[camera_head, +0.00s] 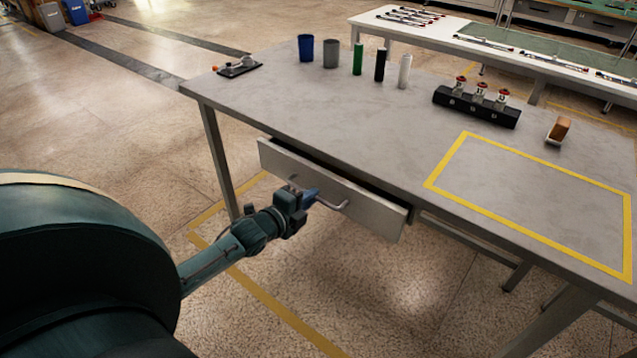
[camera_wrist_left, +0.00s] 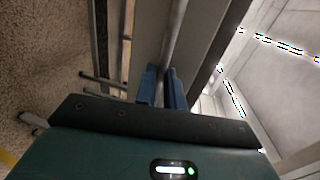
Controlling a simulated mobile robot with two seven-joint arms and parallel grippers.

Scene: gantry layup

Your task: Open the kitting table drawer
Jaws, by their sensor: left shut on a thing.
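The kitting table (camera_head: 290,110) is grey-topped. Its drawer (camera_head: 365,204) stands slightly out from under the front edge, with a narrow dark gap showing behind the front panel. A bar handle (camera_head: 338,207) runs across the drawer front. My left gripper (camera_head: 312,196) is shut on the handle near its left part. In the left wrist view the two blue fingers (camera_wrist_left: 162,88) close around the handle bar (camera_wrist_left: 175,40). The drawer's inside is mostly hidden. My right gripper is not in view.
On the tabletop stand a blue cup (camera_head: 306,48), a grey cup (camera_head: 331,53), green, black and white bottles, a black holder (camera_head: 476,106) with red-topped parts, and a brown block (camera_head: 558,129). A yellow outlined area (camera_head: 540,200) is empty. Floor before the drawer is clear.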

